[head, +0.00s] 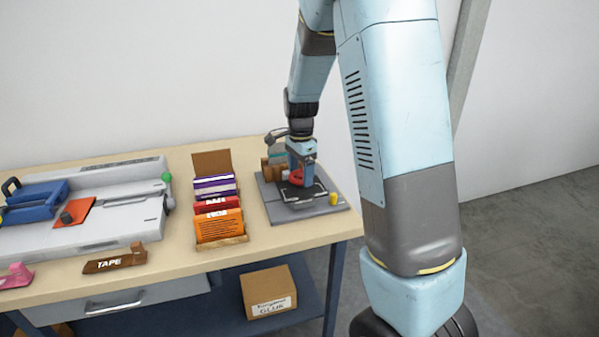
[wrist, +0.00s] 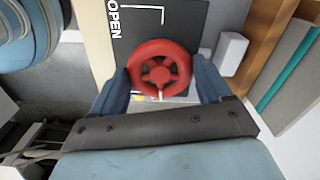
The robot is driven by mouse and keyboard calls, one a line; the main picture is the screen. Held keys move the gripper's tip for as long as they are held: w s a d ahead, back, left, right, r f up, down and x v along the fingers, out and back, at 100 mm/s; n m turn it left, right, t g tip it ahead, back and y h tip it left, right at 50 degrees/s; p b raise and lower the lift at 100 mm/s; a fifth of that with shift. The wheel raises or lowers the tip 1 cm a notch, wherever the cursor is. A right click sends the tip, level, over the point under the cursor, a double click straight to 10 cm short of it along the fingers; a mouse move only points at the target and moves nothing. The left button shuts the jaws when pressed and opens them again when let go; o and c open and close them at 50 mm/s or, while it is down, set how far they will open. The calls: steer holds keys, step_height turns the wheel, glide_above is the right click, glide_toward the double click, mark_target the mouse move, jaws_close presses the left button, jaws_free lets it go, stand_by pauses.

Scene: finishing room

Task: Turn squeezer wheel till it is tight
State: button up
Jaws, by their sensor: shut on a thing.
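The red squeezer wheel (wrist: 159,48) shows in the wrist view, a round rim with spokes and a hub, next to a dark plate (wrist: 165,15) marked OPEN. My gripper (wrist: 160,88) has one blue finger on each side of the wheel and is shut on it. In the head view my gripper (head: 302,172) points down over the grey squeezer base (head: 272,204) at the right end of the bench. The red wheel (head: 296,176) is partly hidden there by the gripper. How tight the wheel is cannot be told.
A rack of coloured packets (head: 219,226) stands left of the squeezer. A small yellow piece (head: 334,199) sits at the base's right corner. A grey machine with blue parts (head: 110,215) and a TAPE block (head: 114,262) lie further left. A carton (head: 268,291) is on the shelf below.

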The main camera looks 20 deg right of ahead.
mark_target(300, 174)
steer(key=shift+w+r+m, duration=0.1)
steer(key=shift+m, duration=0.4)
steer(key=o, duration=1)
step_height(300, 174, up, 14)
steer(key=shift+f, duration=0.2)
